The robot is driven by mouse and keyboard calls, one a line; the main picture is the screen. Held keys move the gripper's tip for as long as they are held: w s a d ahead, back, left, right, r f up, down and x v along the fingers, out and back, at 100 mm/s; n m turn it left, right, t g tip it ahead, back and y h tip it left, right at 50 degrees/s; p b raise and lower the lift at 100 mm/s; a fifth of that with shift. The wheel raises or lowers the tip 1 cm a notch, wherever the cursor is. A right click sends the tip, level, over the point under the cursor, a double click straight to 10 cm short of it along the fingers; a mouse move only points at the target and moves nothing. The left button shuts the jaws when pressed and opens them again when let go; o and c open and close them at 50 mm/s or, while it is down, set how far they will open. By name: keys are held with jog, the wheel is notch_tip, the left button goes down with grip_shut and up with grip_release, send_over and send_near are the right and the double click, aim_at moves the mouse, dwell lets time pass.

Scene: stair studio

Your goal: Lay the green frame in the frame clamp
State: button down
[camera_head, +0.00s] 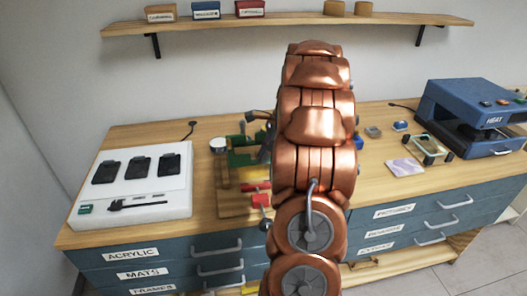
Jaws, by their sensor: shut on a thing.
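My copper arm rises through the middle of the view and hides the bench behind it.
A white tray (85,209) with three black items is at the left. A blue heat press (462,112) stands at the right, beside a small stand with dark corners (430,150) and a pale sheet (405,167). A wall shelf (290,20) holds small boxes.

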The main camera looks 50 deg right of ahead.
jog(key=shift+f+b, duration=0.8)
jog(key=shift+f, duration=2.65)
jog(key=c, duration=1)
grip_release()
jog(key=shift+c, duration=0.2)
jog(key=shift+r+p, duration=2.1)
jog(key=shift+r, duration=1.9)
jog(key=shift+a, duration=0.15)
